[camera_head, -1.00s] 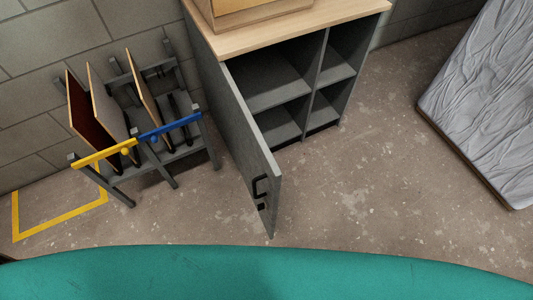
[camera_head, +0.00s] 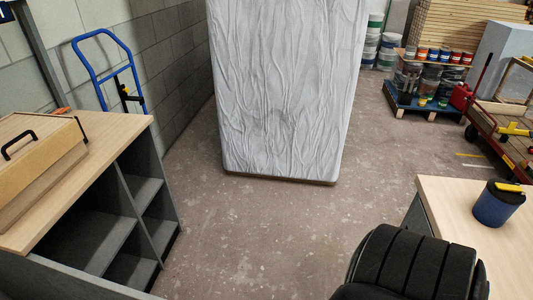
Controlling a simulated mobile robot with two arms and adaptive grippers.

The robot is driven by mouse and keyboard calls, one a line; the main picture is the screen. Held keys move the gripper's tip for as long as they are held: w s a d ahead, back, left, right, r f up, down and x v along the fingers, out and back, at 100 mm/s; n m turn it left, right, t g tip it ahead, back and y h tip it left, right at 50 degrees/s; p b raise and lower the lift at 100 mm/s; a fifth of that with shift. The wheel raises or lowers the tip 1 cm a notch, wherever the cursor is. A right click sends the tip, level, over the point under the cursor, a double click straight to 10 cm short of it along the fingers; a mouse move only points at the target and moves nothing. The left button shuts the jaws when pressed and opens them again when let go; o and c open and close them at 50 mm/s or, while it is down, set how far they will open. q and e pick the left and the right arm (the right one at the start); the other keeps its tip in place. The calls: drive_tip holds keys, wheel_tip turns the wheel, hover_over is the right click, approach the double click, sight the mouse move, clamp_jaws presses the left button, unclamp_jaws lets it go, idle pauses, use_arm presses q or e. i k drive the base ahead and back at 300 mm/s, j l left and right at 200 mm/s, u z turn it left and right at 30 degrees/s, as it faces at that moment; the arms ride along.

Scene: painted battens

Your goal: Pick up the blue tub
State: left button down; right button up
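A blue tub (camera_head: 492,208) with a dark lid stands upright on a light wooden worktop at the right. A yellow object (camera_head: 509,187) lies across its top; I cannot tell what it is. The tub is close to the right edge of the view and fully visible. Neither of my grippers is in view.
The worktop (camera_head: 450,195) holds the tub. A black ribbed shape (camera_head: 425,262) is in front of it; I cannot tell whether it is mine. An open cabinet (camera_head: 150,190) is at left, a wrapped upright slab (camera_head: 285,90) ahead, a loaded pallet (camera_head: 425,107) behind. Floor between is clear.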

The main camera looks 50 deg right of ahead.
sight(494, 207)
drive_tip(key=z, duration=3.2)
drive_tip(key=i+j+z, duration=0.1)
drive_tip(key=i+j, duration=0.05)
drive_tip(key=j, duration=0.05)
